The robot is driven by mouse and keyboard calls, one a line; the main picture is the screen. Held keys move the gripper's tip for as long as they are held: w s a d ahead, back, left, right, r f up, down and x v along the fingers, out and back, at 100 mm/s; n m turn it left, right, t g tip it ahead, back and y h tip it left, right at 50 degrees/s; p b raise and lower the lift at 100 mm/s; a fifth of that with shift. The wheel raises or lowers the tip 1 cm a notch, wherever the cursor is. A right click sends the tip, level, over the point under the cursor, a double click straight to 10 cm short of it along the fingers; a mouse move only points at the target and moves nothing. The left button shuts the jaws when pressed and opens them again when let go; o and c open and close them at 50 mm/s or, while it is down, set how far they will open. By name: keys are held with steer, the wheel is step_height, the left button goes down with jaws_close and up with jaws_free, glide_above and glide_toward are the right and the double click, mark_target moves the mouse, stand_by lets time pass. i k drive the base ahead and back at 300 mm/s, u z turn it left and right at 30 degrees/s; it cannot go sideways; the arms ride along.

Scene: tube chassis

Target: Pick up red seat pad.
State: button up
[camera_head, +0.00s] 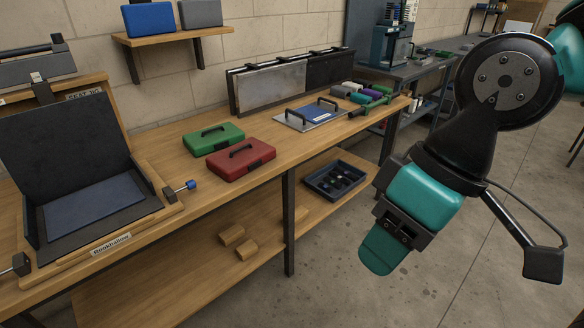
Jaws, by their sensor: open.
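The red seat pad (241,160) lies flat on the wooden bench in the head view, close to the bench's front edge. It has a black handle on top. My gripper (379,252) hangs in front of the bench over the floor, well to the right of the red pad and apart from it. The gripper is open and no object shows in it. Its fingertips are partly hidden by its own teal body.
A green pad (213,138) lies just behind the red one. A seat fixture (88,200) stands at the left. A plate with two handles (308,114) lies to the right. A dark tray (335,178) and wooden blocks (238,241) sit on the lower shelf. The floor in front is clear.

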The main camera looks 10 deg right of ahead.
mark_target(231, 163)
steer(key=z, duration=0.3)
steer(key=k, duration=0.6)
steer(key=u, duration=0.6)
steer(key=i, duration=0.75)
steer(key=u, duration=0.55)
steer(key=i, duration=1.4)
steer(key=z, duration=0.4)
